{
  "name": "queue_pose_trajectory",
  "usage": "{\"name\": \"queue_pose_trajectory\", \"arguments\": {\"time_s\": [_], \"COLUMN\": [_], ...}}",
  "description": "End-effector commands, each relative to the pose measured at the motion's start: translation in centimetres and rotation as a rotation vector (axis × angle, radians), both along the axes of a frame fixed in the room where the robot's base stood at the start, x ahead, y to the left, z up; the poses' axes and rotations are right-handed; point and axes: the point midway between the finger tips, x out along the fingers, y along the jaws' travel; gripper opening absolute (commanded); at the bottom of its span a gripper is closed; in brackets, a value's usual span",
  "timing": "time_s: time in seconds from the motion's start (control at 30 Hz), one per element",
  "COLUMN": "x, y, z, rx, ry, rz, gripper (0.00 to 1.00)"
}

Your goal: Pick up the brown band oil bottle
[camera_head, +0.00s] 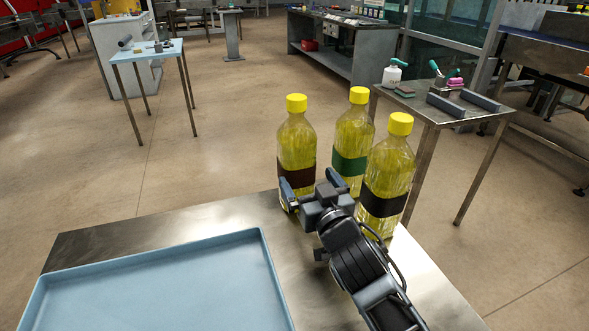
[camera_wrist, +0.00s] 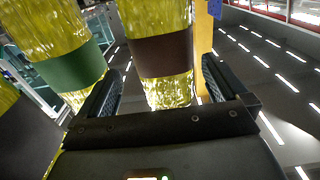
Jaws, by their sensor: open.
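The brown band oil bottle (camera_head: 297,148) stands upright at the left of a row of three yellow-capped bottles on the metal table. My gripper (camera_head: 306,186) is open at its lower part, with a finger on each side of it near the brown band. In the wrist view the bottle (camera_wrist: 163,56) lies between the two open fingers (camera_wrist: 158,88); I cannot tell whether either finger touches it. The green band bottle (camera_head: 350,150) stands behind to the right, and the black band bottle (camera_head: 391,170) stands nearer, beside my arm.
A blue tray (camera_head: 160,252) lies at the front left of the metal table (camera_head: 200,217). The green band bottle (camera_wrist: 72,68) is close outside the left finger in the wrist view. A side table (camera_head: 425,113) with a white spray bottle (camera_head: 392,73) stands behind right.

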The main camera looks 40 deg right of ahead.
Motion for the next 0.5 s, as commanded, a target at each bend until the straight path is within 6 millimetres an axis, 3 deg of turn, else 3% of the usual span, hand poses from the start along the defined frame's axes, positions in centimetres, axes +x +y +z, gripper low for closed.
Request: {"name": "queue_pose_trajectory", "arguments": {"time_s": [0.5], "x": [5.8], "y": [-2.0], "z": [1.0], "rx": [0.001], "ry": [0.000], "rz": [-0.001], "gripper": [1.00]}}
